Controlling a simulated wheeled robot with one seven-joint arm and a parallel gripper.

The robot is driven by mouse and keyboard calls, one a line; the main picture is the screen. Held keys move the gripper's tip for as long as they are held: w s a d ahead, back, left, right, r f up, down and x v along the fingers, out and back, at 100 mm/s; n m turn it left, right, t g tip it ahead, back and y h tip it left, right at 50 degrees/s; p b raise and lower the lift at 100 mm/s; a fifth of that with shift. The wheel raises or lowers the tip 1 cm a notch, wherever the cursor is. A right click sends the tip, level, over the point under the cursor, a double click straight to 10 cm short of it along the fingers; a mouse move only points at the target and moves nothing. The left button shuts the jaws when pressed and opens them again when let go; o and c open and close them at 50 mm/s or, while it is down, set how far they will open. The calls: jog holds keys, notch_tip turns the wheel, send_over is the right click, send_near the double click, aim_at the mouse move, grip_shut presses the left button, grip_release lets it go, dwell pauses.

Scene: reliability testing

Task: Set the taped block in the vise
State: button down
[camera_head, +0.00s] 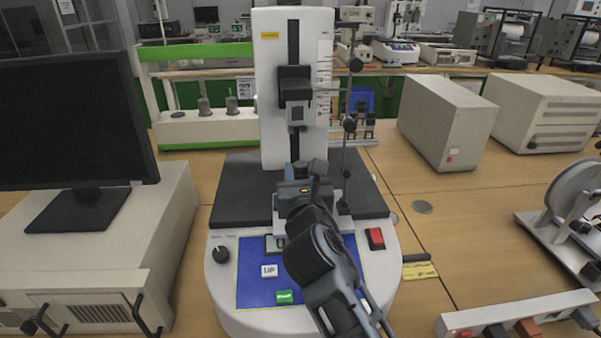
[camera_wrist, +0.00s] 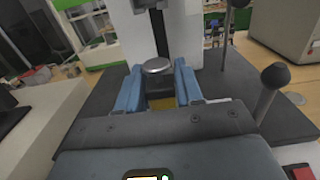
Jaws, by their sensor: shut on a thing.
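My gripper (camera_head: 303,172) is over the front middle of the test stand's dark plate in the head view. In the wrist view its two blue fingers (camera_wrist: 158,78) stand apart, shut on a yellowish piece (camera_wrist: 160,103), which I take for the taped block. Only a small part of it shows; its tape cannot be made out. A round grey metal disc (camera_wrist: 157,66) shows just beyond it, between the fingertips. Pale metal, apparently the vise (camera_head: 344,205), shows on both sides of my gripper in the head view. My gripper hides most of it, so whether the block touches the vise cannot be told.
The test stand's white column (camera_head: 275,100) rises behind my gripper, with a dark crosshead (camera_head: 295,88) above. A thin rod with black knobs (camera_head: 349,125) stands close on the right. A monitor (camera_head: 75,120) is at left, and grey boxes (camera_head: 447,120) are at right.

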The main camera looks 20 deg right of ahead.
jog(key=shift+s+f, duration=0.1)
jog(key=shift+f, duration=0.65)
jog(key=c, duration=0.7)
grip_release()
jog(key=shift+f, duration=0.15)
jog(key=shift+c, duration=0.2)
jog(key=r+b+v, duration=0.1)
jog(key=r+v, duration=0.1)
jog(key=v, duration=0.9)
jog(key=shift+s, duration=0.35)
jog(key=shift+a, duration=0.15)
